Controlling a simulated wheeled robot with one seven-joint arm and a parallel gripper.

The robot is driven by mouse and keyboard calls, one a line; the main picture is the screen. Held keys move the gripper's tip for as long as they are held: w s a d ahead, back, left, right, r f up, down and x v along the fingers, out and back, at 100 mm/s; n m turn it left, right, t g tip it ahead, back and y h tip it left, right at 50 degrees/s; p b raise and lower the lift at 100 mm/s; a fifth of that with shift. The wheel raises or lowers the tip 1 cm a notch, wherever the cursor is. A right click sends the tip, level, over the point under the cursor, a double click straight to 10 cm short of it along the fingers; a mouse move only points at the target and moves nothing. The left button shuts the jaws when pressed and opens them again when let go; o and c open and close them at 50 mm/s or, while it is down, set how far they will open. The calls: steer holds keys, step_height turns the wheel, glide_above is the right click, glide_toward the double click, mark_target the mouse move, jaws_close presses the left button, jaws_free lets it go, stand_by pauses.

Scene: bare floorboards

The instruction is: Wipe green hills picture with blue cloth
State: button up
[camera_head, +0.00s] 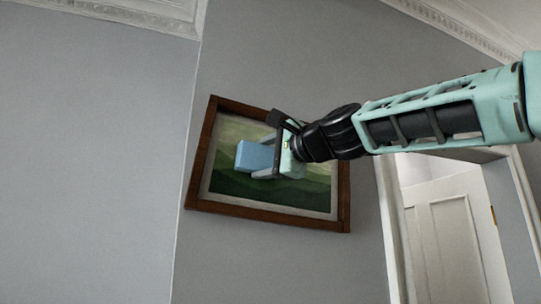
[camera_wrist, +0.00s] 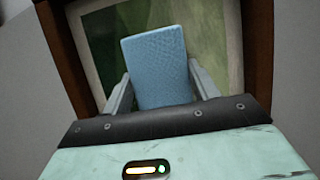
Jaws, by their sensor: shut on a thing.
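The green hills picture (camera_head: 301,197) hangs on the grey wall in a brown wooden frame with a pale mat. It also fills much of the wrist view, where its green surface (camera_wrist: 205,32) shows behind the cloth. The blue cloth (camera_head: 254,156) looks like a folded block and is in front of the picture's left middle part. My gripper (camera_head: 271,160) is shut on the blue cloth, with one finger on each side of it in the wrist view (camera_wrist: 160,95). I cannot tell whether the cloth touches the picture. My gripper and wrist hide part of the picture's right side.
A white door (camera_head: 455,235) with a pale door frame (camera_head: 395,235) stands to the right of the picture. A wall corner (camera_head: 184,190) runs just left of the picture. Moulding (camera_head: 130,12) lines the top of the wall. The wall left of the corner is bare.

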mark_target(250, 148)
steer(key=shift+s+a+r+p, duration=0.1)
steer(key=shift+s+a+p, duration=0.15)
steer(key=shift+a+p, duration=0.45)
steer(key=shift+s+a+p, duration=0.2)
steer(key=shift+a+p, duration=0.25)
steer(key=shift+a, duration=0.45)
steer(key=shift+d+r+p, duration=0.15)
steer(key=shift+r+p, duration=0.55)
steer(key=shift+r, duration=0.2)
steer(key=shift+w+d+f+b, duration=0.15)
steer(key=shift+d+f+b, duration=0.2)
steer(key=shift+b, duration=0.25)
steer(key=shift+w+d+b, duration=0.15)
steer(key=shift+d+b, duration=0.2)
steer(key=shift+d, duration=0.05)
steer(key=shift+w+d+b, duration=0.3)
steer(key=shift+d+b, duration=0.2)
steer(key=shift+d, duration=0.35)
steer(key=shift+w+d+f+b, duration=0.2)
steer(key=shift+d+b, duration=0.5)
steer(key=shift+d, duration=0.1)
steer(key=w+d+b, duration=0.2)
steer(key=d+b, duration=0.2)
steer(key=d, duration=0.4)
steer(key=shift+w+f, duration=0.15)
steer(key=shift+f, duration=0.15)
